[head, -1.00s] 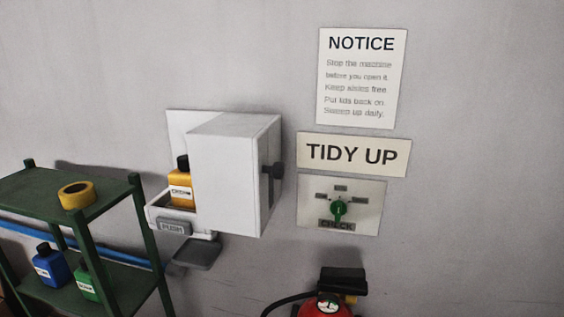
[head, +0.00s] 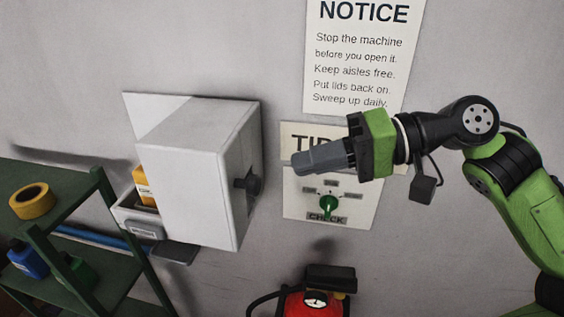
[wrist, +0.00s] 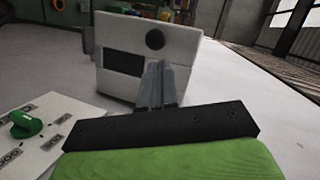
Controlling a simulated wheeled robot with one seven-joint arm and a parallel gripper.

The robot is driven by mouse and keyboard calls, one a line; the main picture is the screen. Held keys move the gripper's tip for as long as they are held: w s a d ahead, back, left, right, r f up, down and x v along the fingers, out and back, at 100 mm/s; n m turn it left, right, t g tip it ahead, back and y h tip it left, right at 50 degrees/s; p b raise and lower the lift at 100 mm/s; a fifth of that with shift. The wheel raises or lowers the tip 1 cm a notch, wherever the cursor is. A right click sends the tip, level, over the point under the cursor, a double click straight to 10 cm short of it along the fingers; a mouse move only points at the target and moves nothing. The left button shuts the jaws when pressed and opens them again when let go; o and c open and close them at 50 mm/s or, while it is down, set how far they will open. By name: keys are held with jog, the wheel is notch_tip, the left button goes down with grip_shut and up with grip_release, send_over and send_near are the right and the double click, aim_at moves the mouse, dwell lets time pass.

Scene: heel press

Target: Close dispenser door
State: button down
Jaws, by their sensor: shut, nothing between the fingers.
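The white dispenser (head: 172,120) is fixed to the wall at left centre in the head view. Its box-like door (head: 190,185) stands swung out to the right, with a dark round knob (head: 249,185) on its right side face. A yellow bottle (head: 146,187) shows in the opening at left, partly hidden by the door. My gripper (head: 298,163) is shut and empty, pointing left, to the right of the door and apart from it. In the wrist view the fingers (wrist: 158,84) point toward the white face (wrist: 175,50) with its dark knob (wrist: 155,39).
A green dial (head: 328,206) on a wall plate sits just below my gripper. A green shelf (head: 95,225) with a tape roll (head: 32,201) and bottles is at left. Wall signs (head: 362,50) are behind.

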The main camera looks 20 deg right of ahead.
jog(key=x, duration=0.4)
jog(key=shift+w+a+f, duration=0.1)
jog(key=shift+w, duration=0.15)
jog(key=shift+w, duration=0.15)
